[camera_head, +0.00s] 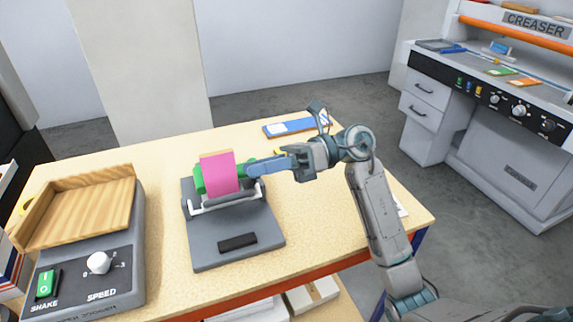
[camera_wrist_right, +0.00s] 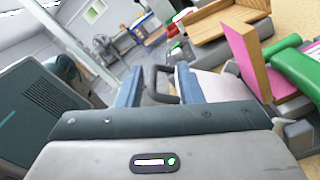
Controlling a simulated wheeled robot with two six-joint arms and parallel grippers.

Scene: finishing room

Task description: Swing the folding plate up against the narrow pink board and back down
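The narrow pink board (camera_head: 220,175) stands upright on the folding device, with a green part (camera_head: 198,180) behind it. It also shows at the right of the wrist view (camera_wrist_right: 254,62). The device's grey plate (camera_head: 228,226) lies flat in front, with a black pad (camera_head: 237,242) near its front edge. A pale bar (camera_head: 222,204) crosses below the board. My right gripper (camera_head: 254,170) is just right of the board. In the wrist view its blue fingers (camera_wrist_right: 159,88) are apart, with a dark looped bar (camera_wrist_right: 163,98) showing between them; contact is unclear. My left gripper is out of view.
A shaker with a wooden tray (camera_head: 85,210) stands on the table's left. A blue and white strip (camera_head: 295,125) lies at the back of the table. A creaser bench (camera_head: 480,100) stands beyond at the right.

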